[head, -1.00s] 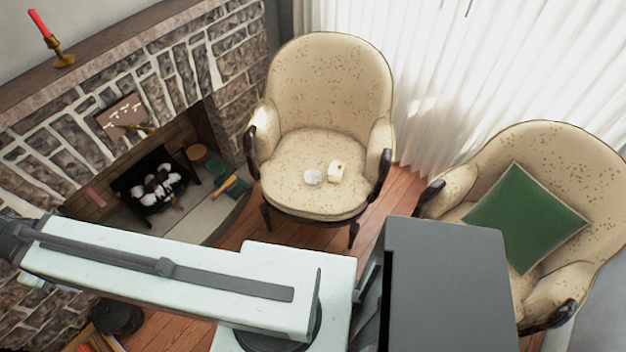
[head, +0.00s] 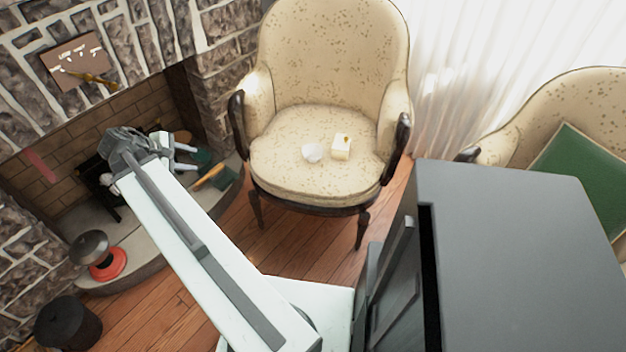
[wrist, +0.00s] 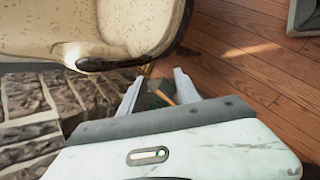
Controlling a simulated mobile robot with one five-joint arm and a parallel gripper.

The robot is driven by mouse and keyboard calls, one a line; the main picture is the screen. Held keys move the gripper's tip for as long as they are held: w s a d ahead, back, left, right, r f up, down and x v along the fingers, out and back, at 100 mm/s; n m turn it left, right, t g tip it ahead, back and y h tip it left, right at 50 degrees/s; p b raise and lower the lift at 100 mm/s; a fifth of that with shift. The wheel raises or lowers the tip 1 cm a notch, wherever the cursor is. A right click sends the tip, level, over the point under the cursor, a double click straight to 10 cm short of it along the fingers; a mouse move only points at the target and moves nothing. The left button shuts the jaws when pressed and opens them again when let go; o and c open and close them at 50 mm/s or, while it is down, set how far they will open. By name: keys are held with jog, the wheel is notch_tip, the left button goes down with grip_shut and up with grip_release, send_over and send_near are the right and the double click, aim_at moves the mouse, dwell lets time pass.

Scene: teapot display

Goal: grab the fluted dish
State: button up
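The fluted dish (head: 312,152) is a small, pale, round piece on the seat of the cream armchair (head: 285,175) in the head view. It lies just left of a small whitish block-shaped item with a gold spot (head: 342,147). My gripper (head: 193,158) is left of the armchair, in front of the fireplace, apart from the dish. In the wrist view my gripper (wrist: 158,82) has its two fingers spread with nothing held between them. A pale spot shows at the chair's edge in the wrist view; I cannot tell whether it is the dish.
The chair's dark wooden arms (head: 402,135) flank the seat. A stone fireplace (head: 225,85) stands at left. A second armchair with a green cushion (head: 590,175) is at right. Wooden floor (head: 300,240) lies open before the chair. A red-based dark object (head: 108,262) sits on the hearth.

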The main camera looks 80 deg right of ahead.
jog(key=s+d+f+g+h+b, duration=0.2)
jog(key=s+d+f+g+b, duration=0.2)
jog(key=s+d+f+b, duration=1)
jog(key=n+g+b, duration=0.2)
jog(key=g+b, duration=0.1)
jog(key=b, duration=0.5)
send_near(317, 159)
jog(key=shift+s+d+f, duration=0.25)
jog(key=shift+s+d, duration=0.05)
jog(key=shift+d, duration=0.2)
jog(key=shift+s+d+f, duration=0.2)
jog(key=shift+s+d, duration=0.05)
jog(key=shift+d, duration=0.2)
jog(key=shift+s+r, duration=0.15)
jog(key=b+x, duration=0.2)
jog(key=x, duration=0.5)
jog(key=shift+s+d, duration=0.25)
grip_shut()
